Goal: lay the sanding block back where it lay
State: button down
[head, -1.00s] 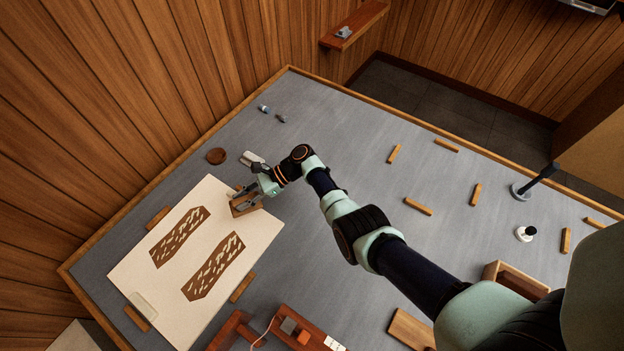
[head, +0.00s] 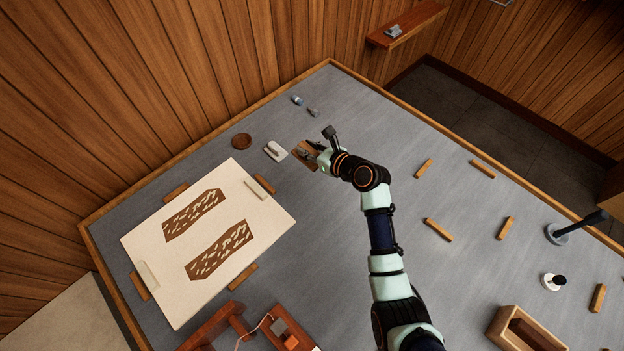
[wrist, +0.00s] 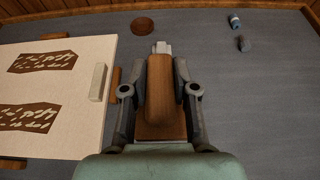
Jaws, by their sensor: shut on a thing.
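The sanding block (head: 303,155) is a brown wooden board with a rounded handle. It is just right of the pale panel's top corner in the head view, over the grey table. My gripper (head: 314,152) is shut on it. In the wrist view the handle of the sanding block (wrist: 159,95) stands between both fingers of my gripper (wrist: 162,75), with the board below. I cannot tell whether the block touches the table or hangs just above it. The pale panel (head: 215,280) carries two brown patterned strips.
A white flat tool (head: 275,151) lies close left of the block. A round brown disc (head: 241,141) and small bottle (head: 297,100) lie further back. Pale bars (head: 256,189) rest on the panel's ends. Wooden strips edge the panel. The table right of my arm has several wooden sticks (head: 438,230).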

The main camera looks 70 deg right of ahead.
notch_tip(320, 180, down, 15)
jog(key=b, duration=0.6)
jog(key=shift+f+b, duration=0.15)
jog(key=shift+b, duration=0.15)
jog(key=c, duration=0.9)
grip_release()
jog(key=shift+s+r+p, duration=0.25)
jog(key=shift+r+p, duration=0.05)
jog(key=shift+p, duration=0.1)
jog(key=p+v, duration=0.4)
jog(key=v, duration=0.7)
jog(key=shift+s+a, duration=0.2)
